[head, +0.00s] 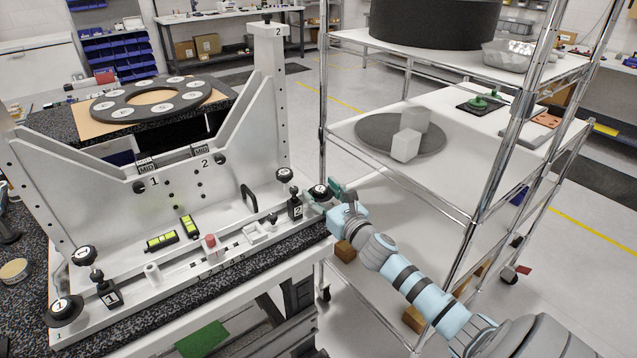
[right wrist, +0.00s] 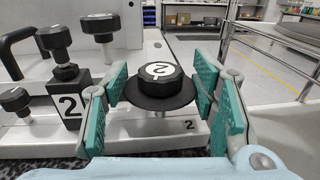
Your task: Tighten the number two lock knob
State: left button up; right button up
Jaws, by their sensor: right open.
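In the right wrist view this flanged knob (right wrist: 160,88) stands between the teal finger pads of my right gripper (right wrist: 161,95). The fingers are open, one on each side; contact is unclear. In the head view my right gripper (head: 335,191) reaches in from the right. Another black knob marked 2 (right wrist: 98,24) stands behind, to the left. I cannot tell which is the lock knob. My left gripper is out of view.
A black block marked 2 (right wrist: 66,105) with a small side knob (right wrist: 15,100) is left of the fingers. A black handle (head: 249,196) stands on the fixture. A wire shelf (head: 385,200) rises close to my right arm. Knobs marked 1 (head: 65,308) are at the far left end.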

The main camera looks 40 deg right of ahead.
jog(key=shift+w, duration=0.65)
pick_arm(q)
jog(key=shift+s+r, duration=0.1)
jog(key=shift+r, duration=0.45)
pick_arm(e)
jog(key=shift+d, duration=0.1)
jog(key=c, duration=1.2)
jog(key=shift+o, duration=0.2)
jog(key=shift+f+m+h+b, duration=0.15)
jog(key=shift+m+h+b, duration=0.65)
jog(key=shift+h, duration=0.4)
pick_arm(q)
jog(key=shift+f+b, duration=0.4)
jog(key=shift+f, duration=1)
pick_arm(e)
jog(key=shift+m+g+h, duration=0.9)
jog(key=shift+m+h, duration=0.2)
jog(key=shift+h, duration=0.4)
jog(key=shift+m+g+h, duration=0.9)
jog(key=shift+m+h, duration=0.2)
jog(key=shift+h, duration=0.7)
